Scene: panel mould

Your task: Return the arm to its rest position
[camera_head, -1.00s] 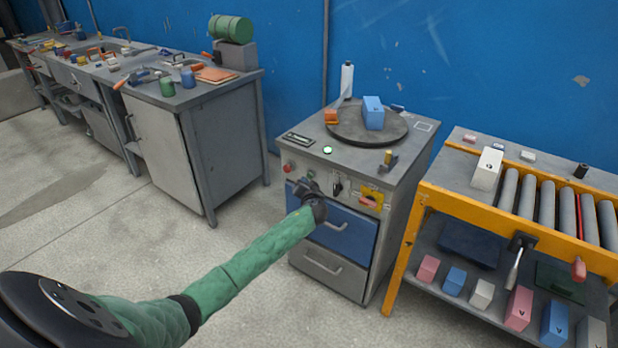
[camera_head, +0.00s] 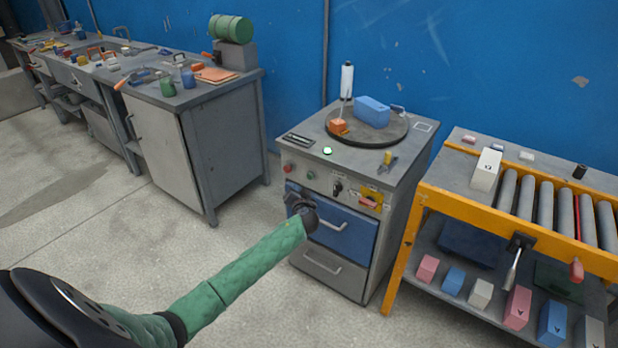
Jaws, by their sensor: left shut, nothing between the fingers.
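My left arm, in a green sleeve, reaches in from the lower left. Its dark left gripper (camera_head: 294,198) is shut and empty, in front of the grey cabinet (camera_head: 300,225) near the left end of its blue drawer (camera_head: 338,228). The arm is extended and touches nothing that I can make out, though the gap to the drawer front is hard to judge. My right gripper does not show.
A round dark turntable (camera_head: 390,135) on the cabinet bears a blue block (camera_head: 372,112) and an orange piece (camera_head: 338,127). A yellow-framed roller table (camera_head: 440,201) stands at right. A workbench (camera_head: 228,150) stands at left. The floor between is clear.

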